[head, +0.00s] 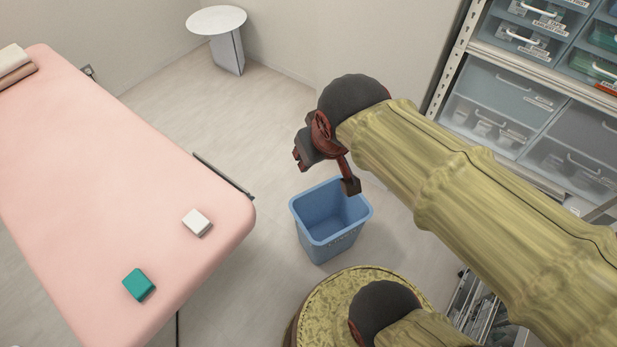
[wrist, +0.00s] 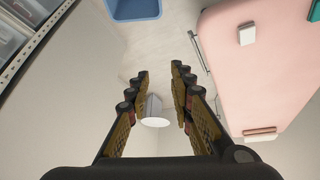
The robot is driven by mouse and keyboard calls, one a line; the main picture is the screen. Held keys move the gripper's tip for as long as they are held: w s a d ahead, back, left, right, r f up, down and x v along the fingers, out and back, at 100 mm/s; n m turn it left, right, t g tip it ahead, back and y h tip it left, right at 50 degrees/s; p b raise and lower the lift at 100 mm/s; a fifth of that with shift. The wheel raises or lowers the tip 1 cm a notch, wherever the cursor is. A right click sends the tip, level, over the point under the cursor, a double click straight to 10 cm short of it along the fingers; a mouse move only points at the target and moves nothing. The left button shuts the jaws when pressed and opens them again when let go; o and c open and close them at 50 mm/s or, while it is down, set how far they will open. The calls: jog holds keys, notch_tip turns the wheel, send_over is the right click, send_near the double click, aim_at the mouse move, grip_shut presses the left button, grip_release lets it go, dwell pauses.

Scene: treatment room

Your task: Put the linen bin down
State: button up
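The linen bin (head: 339,245) is a blue, open-topped tub. In the head view it appears to stand upright on the floor, between the pink treatment couch and my arm, and it looks empty. My gripper (head: 324,172) shows just above and behind the bin's far rim in that view. In the wrist view my gripper (wrist: 160,74) has its fingers spread with nothing between them. The bin (wrist: 133,10) is at the top edge of that view, apart from the fingertips and partly cut off.
The pink couch (head: 110,190) is on the left, with a white box (head: 197,222) and a green box (head: 139,285) on it. A small round table (head: 216,20) stands at the back wall. Shelving with drawers (head: 500,100) is at right. The floor (head: 190,115) between couch and wall is clear.

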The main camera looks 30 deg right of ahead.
jog(key=shift+n+y, duration=0.3)
jog(key=shift+y, duration=0.3)
jog(key=s+a, duration=0.1)
jog(key=s, duration=0.1)
jog(key=s+a, duration=0.2)
jog(key=shift+s+a+f, duration=0.2)
jog(key=shift+s+a, duration=0.1)
